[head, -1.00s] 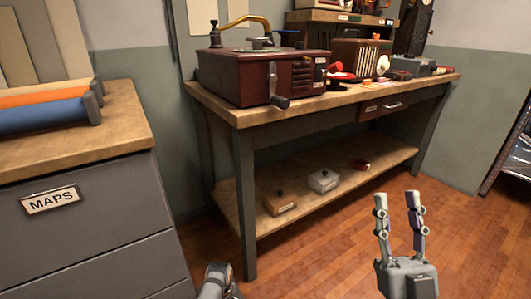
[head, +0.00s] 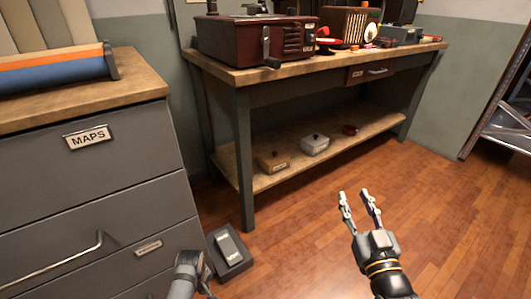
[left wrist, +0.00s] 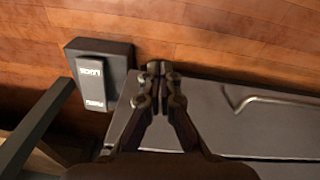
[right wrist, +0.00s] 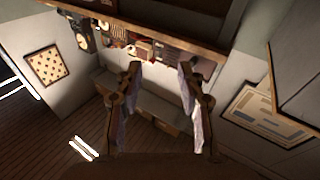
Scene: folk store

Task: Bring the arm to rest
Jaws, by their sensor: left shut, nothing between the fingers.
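My right gripper (head: 355,193) is up over the wooden floor in front of the bench, its two fingers apart with nothing between them. The right wrist view shows the same open fingers (right wrist: 160,66). My left arm comes in at the bottom of the head view, beside the grey drawer cabinet (head: 85,195); its fingertips are hard to make out there. In the left wrist view my left gripper (left wrist: 158,70) has its fingertips together and empty, in front of the cabinet's dark drawer front and near a floor pedal (left wrist: 95,75).
The pedal (head: 230,250) sits on the floor beside the cabinet. A workbench (head: 220,72) carries a dark red box (head: 255,38) with a crank; its lower shelf (head: 365,137) holds small boxes. A metal rack (head: 510,120) stands far right. Floor at right is clear.

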